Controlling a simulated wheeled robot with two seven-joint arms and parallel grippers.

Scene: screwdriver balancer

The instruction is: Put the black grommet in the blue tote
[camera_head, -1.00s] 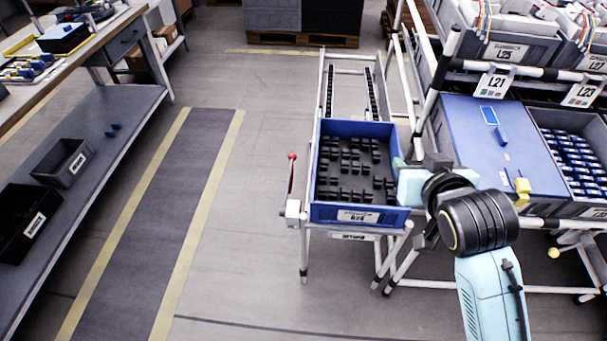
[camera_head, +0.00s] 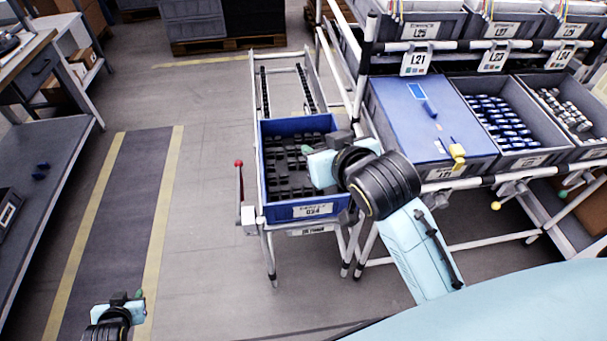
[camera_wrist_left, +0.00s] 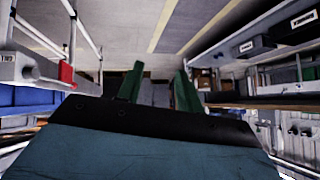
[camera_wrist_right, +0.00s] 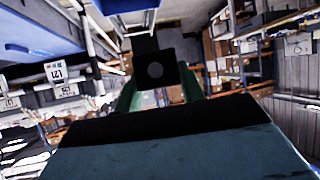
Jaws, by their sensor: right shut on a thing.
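The blue tote (camera_head: 283,212) stands on a rack at the centre of the head view, with many black pieces (camera_head: 285,180) lying in it. My right gripper (camera_head: 310,152) reaches in from the right and appears over the tote's right part. It is shut on the black grommet (camera_wrist_right: 155,70), a dark block with a grey round spot, in the right wrist view. In the head view I cannot pick the held grommet out from the dark pieces behind it. My left gripper (camera_head: 132,297) is low at the left, over the floor; its green fingers (camera_wrist_left: 158,88) stand apart and empty.
A shelf rack right of the tote holds a blue-topped bin (camera_head: 415,125) and a bin of blue parts (camera_head: 505,120). A red-knobbed lever (camera_head: 239,180) stands at the tote's left. A workbench (camera_head: 50,155) is at far left. The floor between is clear.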

